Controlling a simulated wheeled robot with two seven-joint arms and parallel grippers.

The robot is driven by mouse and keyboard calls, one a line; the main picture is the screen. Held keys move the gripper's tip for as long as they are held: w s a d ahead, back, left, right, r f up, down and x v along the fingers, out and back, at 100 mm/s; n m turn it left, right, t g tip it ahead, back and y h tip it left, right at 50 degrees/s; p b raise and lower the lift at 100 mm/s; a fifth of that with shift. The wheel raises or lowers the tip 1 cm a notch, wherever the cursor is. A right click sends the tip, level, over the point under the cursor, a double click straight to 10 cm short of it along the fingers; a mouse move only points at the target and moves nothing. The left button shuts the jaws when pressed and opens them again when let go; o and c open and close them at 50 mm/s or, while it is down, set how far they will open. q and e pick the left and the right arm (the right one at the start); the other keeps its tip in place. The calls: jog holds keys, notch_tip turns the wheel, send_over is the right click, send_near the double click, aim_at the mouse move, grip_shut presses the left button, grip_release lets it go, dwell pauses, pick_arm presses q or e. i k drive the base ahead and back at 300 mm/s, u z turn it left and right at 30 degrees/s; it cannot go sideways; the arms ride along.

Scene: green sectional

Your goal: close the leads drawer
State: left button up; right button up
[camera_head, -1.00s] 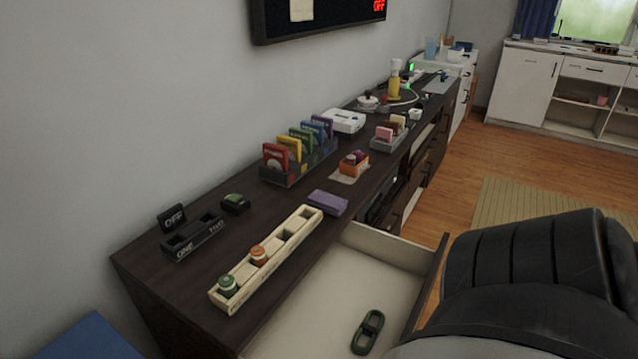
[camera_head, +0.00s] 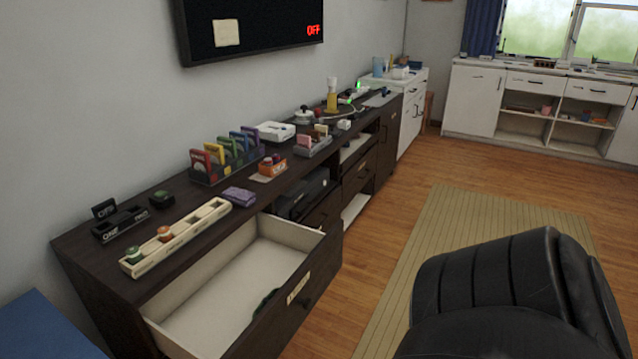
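The open drawer (camera_head: 225,290) is pulled far out of the dark cabinet, with a pale interior. A paper label (camera_head: 298,288) is on its dark front, but I cannot read the word clearly. A dark handle (camera_head: 309,301) is beside the label. A dark green object (camera_head: 266,303) lies inside against the front panel, partly hidden by it. Neither of my grippers is in view.
The cabinet top (camera_head: 85,262) holds a cream slotted tray (camera_head: 190,229), a purple cloth (camera_head: 239,196) and a card rack (camera_head: 205,177). A black padded chair (camera_head: 490,290) stands at the lower right. Wood floor and a tan rug (camera_head: 430,240) lie right of the drawer.

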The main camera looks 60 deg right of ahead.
aim_at(206, 312)
jog(key=u, duration=1.3)
jog(key=i, duration=0.9)
jog(key=z, duration=3.8)
jog(key=i, duration=0.5)
jog(key=u, duration=1.2)
jog(key=k, duration=1.1)
jog(key=z, duration=0.45)
jog(key=i, duration=1)
jog(key=z, duration=0.05)
